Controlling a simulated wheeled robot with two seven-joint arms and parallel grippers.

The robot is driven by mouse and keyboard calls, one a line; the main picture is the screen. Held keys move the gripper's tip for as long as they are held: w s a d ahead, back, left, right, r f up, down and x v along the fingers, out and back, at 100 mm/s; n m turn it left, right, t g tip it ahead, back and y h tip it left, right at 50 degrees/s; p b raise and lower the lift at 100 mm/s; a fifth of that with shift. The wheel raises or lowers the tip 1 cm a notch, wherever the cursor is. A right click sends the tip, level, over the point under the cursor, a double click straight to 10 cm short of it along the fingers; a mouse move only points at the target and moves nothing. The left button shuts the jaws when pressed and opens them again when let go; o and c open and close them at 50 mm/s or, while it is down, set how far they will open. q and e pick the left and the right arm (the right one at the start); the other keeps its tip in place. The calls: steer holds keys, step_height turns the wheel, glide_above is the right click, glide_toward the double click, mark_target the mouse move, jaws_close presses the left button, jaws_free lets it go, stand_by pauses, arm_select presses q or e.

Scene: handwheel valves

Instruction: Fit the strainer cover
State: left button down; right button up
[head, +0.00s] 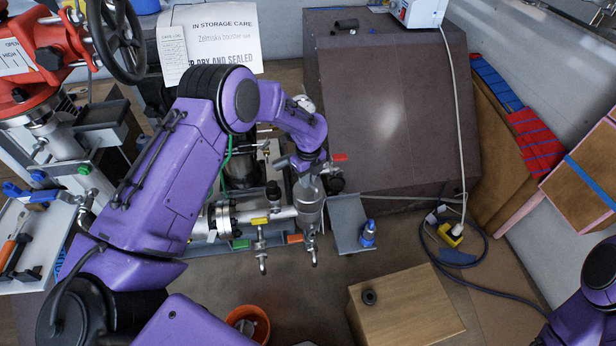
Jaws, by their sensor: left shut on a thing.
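My left gripper (308,168) is at the end of the purple arm, pointing down over the pipework at the middle of the head view. It is shut on a small part, probably the strainer cover, mostly hidden by the fingers and wrist. Directly below is a grey metal body (311,203), probably the strainer, on the horizontal pipe (283,214). I cannot tell whether the held part touches it. Only a purple part of my right arm shows at the lower right; its gripper is out of view.
A dark sloped cabinet (385,110) stands behind the pipework. A red valve (45,50) is at left.

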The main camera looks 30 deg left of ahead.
arm_select(q)
steer(key=shift+f, duration=0.4)
steer(key=c, duration=1.1)
jaws_free()
steer(key=shift+o, duration=0.2)
step_height(320, 180, up, 11)
steer(key=p, duration=0.1)
steer(key=shift+f, duration=0.2)
